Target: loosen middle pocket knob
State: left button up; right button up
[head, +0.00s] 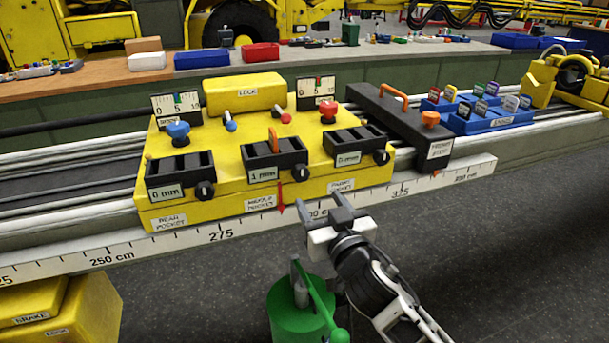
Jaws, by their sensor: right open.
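The middle pocket (262,174) is a black slotted block on the yellow carriage (200,208), with a "1 mm" display and an orange handle standing in it. Its small black knob (301,171) is on the lower right corner of the block. My right gripper (326,204) is open and empty, in front of the carriage, below and right of the knob. It appears apart from the knob. My left gripper is not in view.
The rear pocket knob (205,190) and front pocket knob (381,156) sit on either side. A ruler rail (221,236) runs below the carriage. A green can (300,322) with a lever stands below my gripper. A black bar block (400,118) lies to the right.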

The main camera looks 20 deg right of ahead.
aim_at(302, 174)
jog(key=w, duration=1)
jog(key=shift+a, duration=0.2)
jog(key=c, duration=1)
